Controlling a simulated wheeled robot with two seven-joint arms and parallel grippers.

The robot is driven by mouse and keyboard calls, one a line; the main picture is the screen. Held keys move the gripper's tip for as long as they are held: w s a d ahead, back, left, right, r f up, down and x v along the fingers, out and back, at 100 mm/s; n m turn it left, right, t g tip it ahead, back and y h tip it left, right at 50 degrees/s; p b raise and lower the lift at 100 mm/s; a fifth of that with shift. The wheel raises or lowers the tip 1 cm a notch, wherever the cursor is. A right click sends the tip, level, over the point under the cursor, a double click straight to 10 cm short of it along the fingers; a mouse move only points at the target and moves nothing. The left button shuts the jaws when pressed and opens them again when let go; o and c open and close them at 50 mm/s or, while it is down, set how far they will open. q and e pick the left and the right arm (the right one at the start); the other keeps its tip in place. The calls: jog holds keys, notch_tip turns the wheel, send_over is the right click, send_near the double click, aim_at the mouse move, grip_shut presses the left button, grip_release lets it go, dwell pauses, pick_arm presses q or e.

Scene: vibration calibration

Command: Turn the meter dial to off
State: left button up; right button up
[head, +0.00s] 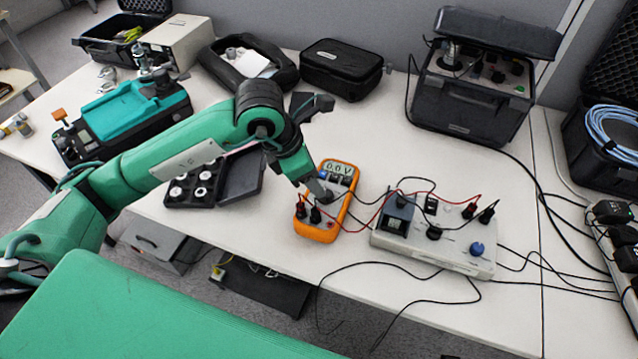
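The meter (345,208) is an orange-cased multimeter lying on the white table in the middle of the head view. My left gripper (318,190) reaches down from the left onto the middle of the meter, at the dial (327,196). The fingertips cover most of the dial, so its pointer position is hidden. I cannot tell whether the fingers are closed on the knob. My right gripper is not in view.
A grey box (433,243) with a blue knob stands right of the meter, joined to it by leads. A black tray with round parts (192,187) lies left. Black cases (341,68) and an open instrument case (466,105) stand behind. Cables hang over the front table edge.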

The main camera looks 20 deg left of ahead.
pick_arm(q)
jog(key=v, duration=0.8)
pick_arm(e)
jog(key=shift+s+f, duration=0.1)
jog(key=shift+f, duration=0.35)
